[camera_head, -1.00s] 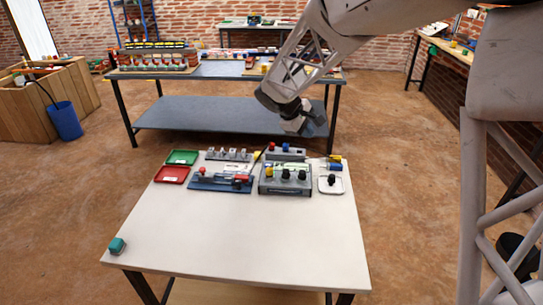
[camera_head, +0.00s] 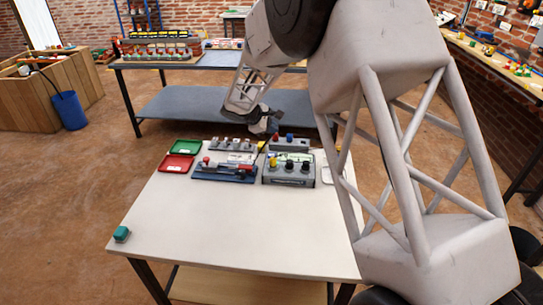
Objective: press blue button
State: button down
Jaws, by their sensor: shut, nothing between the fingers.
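The blue button (camera_head: 290,136) stands on a small grey box (camera_head: 297,145) at the back of the white table, just right of a red button (camera_head: 275,136). My gripper (camera_head: 271,129) hangs above the back edge of the table, close to the red button and left of the blue one in the picture. Its fingers are shut and small in view. I see no contact with the blue button, though the exact height of the tips is hard to judge.
In front of the small box is a grey control box (camera_head: 288,170) with black knobs. A blue board (camera_head: 224,171), a red tray (camera_head: 176,163) and a green tray (camera_head: 186,147) lie to its left.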

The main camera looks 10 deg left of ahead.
jog(key=shift+w+a, duration=0.1)
jog(key=shift+a, duration=0.05)
jog(key=shift+f, duration=0.2)
jog(key=shift+f, duration=4.25)
jog(key=shift+f, duration=0.15)
jog(key=shift+f, duration=0.3)
jog(key=shift+f, duration=0.35)
jog(key=shift+r, duration=0.75)
jog(key=shift+r, duration=0.1)
dwell(0.4)
